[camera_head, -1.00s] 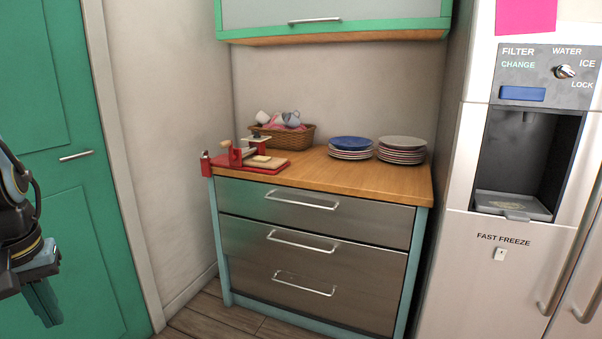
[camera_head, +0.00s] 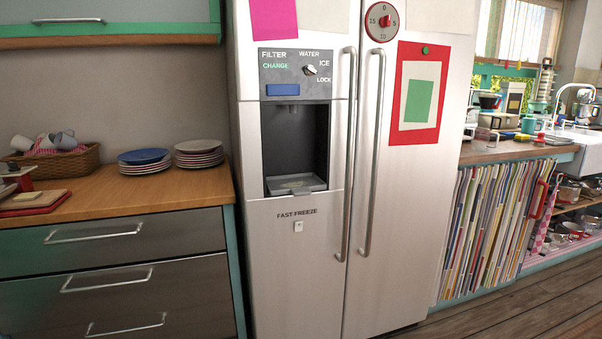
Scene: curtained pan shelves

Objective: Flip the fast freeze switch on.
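The fast freeze switch (camera_head: 298,226) is a small white rocker on the left door of the steel fridge (camera_head: 270,260). It sits just under the printed "FAST FREEZE" label and below the dispenser recess (camera_head: 296,145). It is too small to tell which way it is set. My gripper is not in view, and nothing stands in front of the switch.
Two long fridge door handles (camera_head: 347,160) stand out to the right of the switch. A drawer cabinet (camera_head: 120,265) with plates (camera_head: 144,160) and a basket (camera_head: 62,160) is at left. A striped curtain (camera_head: 490,230) hangs below the right counter. Wooden floor (camera_head: 510,310) shows at lower right.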

